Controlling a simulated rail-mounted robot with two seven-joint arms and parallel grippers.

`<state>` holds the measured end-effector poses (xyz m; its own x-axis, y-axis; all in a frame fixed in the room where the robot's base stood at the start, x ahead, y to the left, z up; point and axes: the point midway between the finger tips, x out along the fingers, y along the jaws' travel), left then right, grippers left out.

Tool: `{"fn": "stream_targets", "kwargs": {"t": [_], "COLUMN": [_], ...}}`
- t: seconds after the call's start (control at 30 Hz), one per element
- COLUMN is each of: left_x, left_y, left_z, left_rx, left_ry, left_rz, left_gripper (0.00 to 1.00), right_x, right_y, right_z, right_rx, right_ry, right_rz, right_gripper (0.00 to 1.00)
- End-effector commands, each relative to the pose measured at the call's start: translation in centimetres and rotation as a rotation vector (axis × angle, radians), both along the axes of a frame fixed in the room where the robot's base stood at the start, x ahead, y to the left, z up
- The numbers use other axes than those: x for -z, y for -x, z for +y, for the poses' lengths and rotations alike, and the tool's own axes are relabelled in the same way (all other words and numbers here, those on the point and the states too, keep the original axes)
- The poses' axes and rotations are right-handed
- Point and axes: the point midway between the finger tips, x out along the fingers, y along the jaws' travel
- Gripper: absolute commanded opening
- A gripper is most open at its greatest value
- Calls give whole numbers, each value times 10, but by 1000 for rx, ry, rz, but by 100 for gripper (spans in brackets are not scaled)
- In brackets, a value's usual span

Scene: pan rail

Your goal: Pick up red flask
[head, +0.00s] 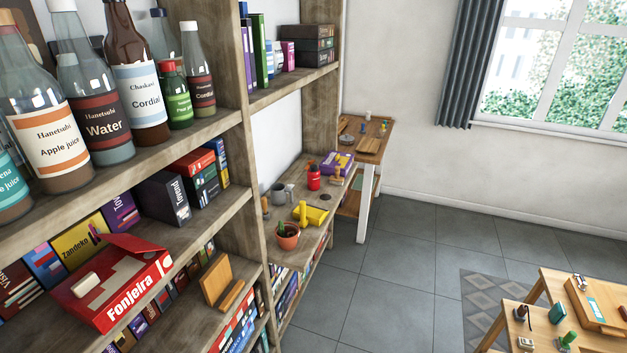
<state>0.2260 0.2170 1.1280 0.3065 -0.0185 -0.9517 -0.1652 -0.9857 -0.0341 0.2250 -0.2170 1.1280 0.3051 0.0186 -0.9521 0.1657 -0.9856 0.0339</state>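A red flask (313,178) stands upright on the middle wooden shelf board, in the farther bay of the shelving. It is small in the head view and looks to have a dark top. A purple and yellow box (337,163) lies just behind it, and a grey mug (283,193) stands to its left. Neither of my grippers shows in the head view.
A terracotta plant pot (288,236) and a yellow item (310,215) are in front of the flask on the same board. A shelf upright (247,130) stands to the left. Low tables (548,330) are at the lower right. The tiled floor (390,290) between is clear.

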Motion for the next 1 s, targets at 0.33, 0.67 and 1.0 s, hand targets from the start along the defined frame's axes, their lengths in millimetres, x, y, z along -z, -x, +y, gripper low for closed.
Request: {"fn": "stream_targets", "kwargs": {"t": [0.33, 0.67, 1.0], "left_x": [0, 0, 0], "left_y": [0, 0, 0], "left_z": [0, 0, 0], "left_rx": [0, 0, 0], "left_ry": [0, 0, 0], "left_rz": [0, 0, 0], "left_gripper": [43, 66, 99], "right_x": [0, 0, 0], "right_y": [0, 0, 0], "right_z": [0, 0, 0], "right_rx": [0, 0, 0], "right_ry": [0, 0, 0], "right_rz": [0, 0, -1], "right_gripper": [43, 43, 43]}}
